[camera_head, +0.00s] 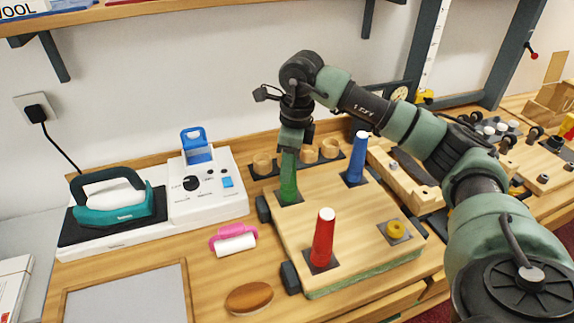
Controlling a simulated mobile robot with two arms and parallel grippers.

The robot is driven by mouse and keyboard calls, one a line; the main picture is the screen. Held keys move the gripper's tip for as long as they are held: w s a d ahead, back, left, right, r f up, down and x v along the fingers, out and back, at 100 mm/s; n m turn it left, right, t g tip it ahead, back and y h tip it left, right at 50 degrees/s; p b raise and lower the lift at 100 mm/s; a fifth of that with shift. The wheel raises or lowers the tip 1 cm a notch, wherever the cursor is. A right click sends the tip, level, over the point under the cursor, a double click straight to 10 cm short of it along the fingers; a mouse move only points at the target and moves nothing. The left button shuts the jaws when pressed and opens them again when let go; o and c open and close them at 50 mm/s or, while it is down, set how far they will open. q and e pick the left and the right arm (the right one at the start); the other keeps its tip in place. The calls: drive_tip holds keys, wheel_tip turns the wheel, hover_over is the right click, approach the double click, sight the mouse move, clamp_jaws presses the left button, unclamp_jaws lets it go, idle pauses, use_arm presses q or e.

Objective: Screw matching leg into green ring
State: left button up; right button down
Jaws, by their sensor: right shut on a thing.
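A green leg (288,181) stands upright over a dark square plate (298,198) at the back left corner of a wooden board (350,215). My right gripper (290,147) is shut on the top of the green leg from above. I cannot make out a green ring apart from the leg's base. A red leg (323,238) with a pale top stands on a dark plate at the front left. A blue leg (357,160) stands on a plate at the back right. A yellow ring (396,227) sits bare on the front right plate. My left gripper is not in view.
Wooden cups (262,163) stand in a row behind the board. A white machine (205,188) and a teal iron (112,202) are at the left. A pink roller (233,240) and a brown oval block (248,298) lie left of the board. My right arm crosses above the right side.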

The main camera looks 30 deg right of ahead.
drive_tip(key=c, duration=1.2)
unclamp_jaws()
drive_tip(key=shift+c, duration=0.2)
